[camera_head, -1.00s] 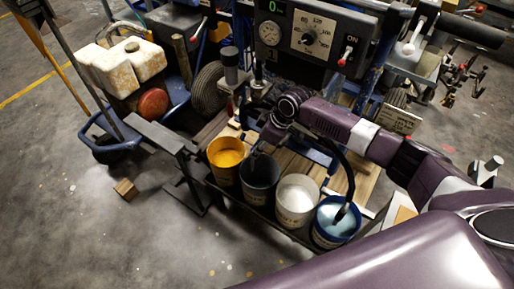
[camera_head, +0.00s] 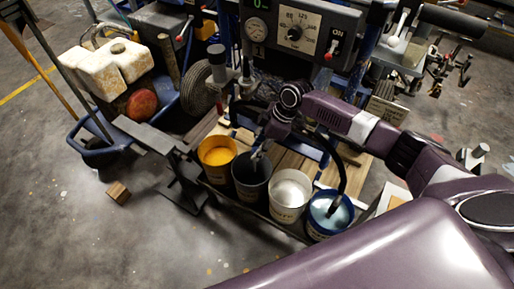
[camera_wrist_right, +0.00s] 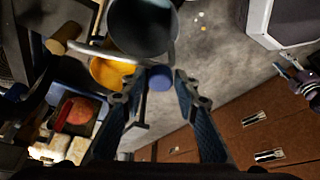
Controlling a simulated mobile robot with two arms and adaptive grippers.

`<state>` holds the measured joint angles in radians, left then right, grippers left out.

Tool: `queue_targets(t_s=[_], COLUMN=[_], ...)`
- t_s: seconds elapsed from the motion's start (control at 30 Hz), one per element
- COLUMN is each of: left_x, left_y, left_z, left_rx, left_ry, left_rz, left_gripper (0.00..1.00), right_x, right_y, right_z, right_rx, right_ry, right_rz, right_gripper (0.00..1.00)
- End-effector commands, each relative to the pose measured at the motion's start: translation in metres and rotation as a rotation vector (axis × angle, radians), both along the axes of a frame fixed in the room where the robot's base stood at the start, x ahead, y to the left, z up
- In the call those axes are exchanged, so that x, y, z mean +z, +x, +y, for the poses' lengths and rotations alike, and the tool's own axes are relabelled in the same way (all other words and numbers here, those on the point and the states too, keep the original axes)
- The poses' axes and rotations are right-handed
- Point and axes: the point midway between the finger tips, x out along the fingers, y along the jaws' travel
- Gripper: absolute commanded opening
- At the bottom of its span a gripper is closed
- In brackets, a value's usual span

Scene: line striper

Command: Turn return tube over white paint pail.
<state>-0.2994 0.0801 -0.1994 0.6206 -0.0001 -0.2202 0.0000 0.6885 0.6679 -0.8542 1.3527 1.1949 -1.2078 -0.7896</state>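The white paint pail (camera_head: 290,196) stands in a row of pails, between a dark pail (camera_head: 250,180) and a blue pail (camera_head: 328,218). My right gripper (camera_head: 260,152) points down over the dark pail, left of the white one. In the right wrist view its fingers (camera_wrist_right: 161,76) are apart. A pale curved tube (camera_wrist_right: 92,49), possibly the return tube, runs towards the fingertips there. A small blue piece (camera_wrist_right: 160,79) shows between the tips; I cannot tell whether they touch it. My left gripper is not in view.
A pail of yellow-orange paint (camera_head: 217,154) stands left of the dark pail. A black hose (camera_head: 341,180) dips into the blue pail. The machine's gauge panel (camera_head: 298,32) rises behind.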

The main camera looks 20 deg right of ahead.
Motion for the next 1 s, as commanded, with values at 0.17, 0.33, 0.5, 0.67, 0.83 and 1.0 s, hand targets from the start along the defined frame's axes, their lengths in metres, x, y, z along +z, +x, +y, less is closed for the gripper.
queue_targets(t_s=[0.17, 0.33, 0.5, 0.67, 0.83, 1.0], left_x=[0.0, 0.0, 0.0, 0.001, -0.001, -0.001], left_y=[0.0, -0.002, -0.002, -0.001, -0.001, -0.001], left_z=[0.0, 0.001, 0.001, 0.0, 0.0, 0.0], left_rx=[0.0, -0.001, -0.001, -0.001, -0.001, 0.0], left_ry=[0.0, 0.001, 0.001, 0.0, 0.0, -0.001], left_rz=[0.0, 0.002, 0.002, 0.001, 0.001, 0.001], left_gripper=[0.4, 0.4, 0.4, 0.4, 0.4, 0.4], right_x=[0.0, 0.0, 0.0, 0.0, 0.0, 0.017], right_y=[0.0, 0.0, 0.0, 0.005, 0.016, 0.02], right_z=[0.0, 0.0, 0.001, 0.008, 0.021, 0.02], right_rx=[-0.001, -0.001, -0.006, -0.061, -0.184, -0.269], right_ry=[0.0, 0.0, 0.001, 0.0, 0.001, 0.0], right_rz=[0.0, 0.001, 0.001, 0.002, 0.0, -0.004], right_gripper=[0.4, 0.4, 0.4, 0.4, 0.4, 0.4])
